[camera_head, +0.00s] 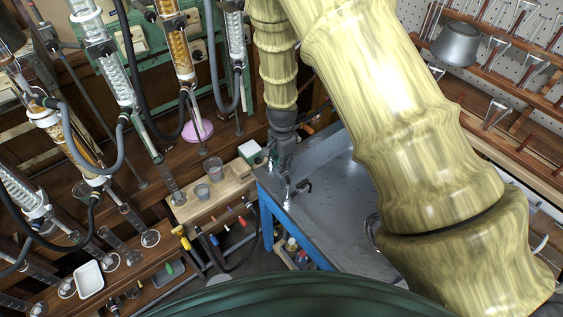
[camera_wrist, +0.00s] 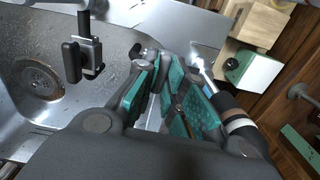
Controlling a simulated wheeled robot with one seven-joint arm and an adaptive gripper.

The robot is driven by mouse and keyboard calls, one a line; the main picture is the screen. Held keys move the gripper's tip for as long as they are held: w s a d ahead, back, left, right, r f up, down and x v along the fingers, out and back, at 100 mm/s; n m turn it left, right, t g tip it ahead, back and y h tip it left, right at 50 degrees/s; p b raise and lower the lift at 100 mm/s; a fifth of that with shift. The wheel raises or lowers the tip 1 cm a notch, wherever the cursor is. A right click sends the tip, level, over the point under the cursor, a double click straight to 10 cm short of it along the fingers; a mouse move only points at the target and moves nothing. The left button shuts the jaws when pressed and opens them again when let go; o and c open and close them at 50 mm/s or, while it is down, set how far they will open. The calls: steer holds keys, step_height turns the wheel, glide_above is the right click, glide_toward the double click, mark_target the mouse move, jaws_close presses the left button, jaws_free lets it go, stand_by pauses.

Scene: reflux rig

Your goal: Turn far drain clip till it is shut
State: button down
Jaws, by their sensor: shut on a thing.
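My gripper (camera_wrist: 170,92) has its teal-padded fingers closed in at the middle of the wrist view. They are shut on a small part of the far drain clip, which is mostly hidden between the pads. A bright metal piece (camera_wrist: 199,66) shows just beyond the right finger. Another drain clip (camera_wrist: 86,58), with a black handle and metal body, stands apart to the left, over the sink. In the head view my gripper (camera_head: 284,160) points down at the sink's left corner, and a dark clip (camera_head: 303,186) shows just below and right of it.
The metal sink (camera_head: 335,225) stands on a blue frame; its round drain (camera_wrist: 40,80) shows in the wrist view. A wooden block with a green-sided box (camera_wrist: 252,70) is close on the right. Glass condensers and hoses (camera_head: 110,60) crowd the left.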

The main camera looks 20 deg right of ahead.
stand_by(0.3)
steer(key=c, duration=1.5)
jaws_free()
steer(key=shift+r, duration=0.1)
step_height(320, 180, up, 12)
